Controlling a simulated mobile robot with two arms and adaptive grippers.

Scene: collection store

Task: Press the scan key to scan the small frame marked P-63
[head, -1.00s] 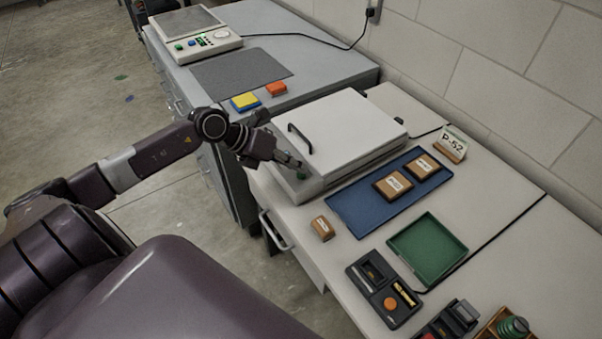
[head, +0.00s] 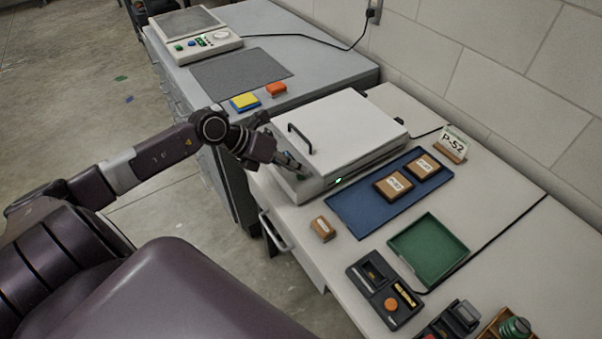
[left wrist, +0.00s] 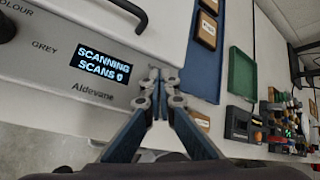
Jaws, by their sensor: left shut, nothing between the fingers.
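The flatbed scanner (head: 335,128) stands on the pale bench with its white lid down. A green light shows on its front edge. Its display (left wrist: 103,68) reads "SCANNING SCANS 0" in the left wrist view. My left gripper (head: 301,169) is shut and empty, its fingertips at the scanner's front corner where the green key is. The fingertips (left wrist: 160,78) hide most of the key, so I cannot tell whether they touch it. No frame marked P-63 can be read. Whatever is under the lid is hidden. My right gripper is out of view.
A blue tray (head: 344,212) right of the scanner holds two brown frames with small labels. A small brown block (head: 323,228), a green tray (head: 404,232), a black organiser (head: 366,298) and a P-52 card (head: 454,141) lie nearby. A grey cabinet with another device stands behind.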

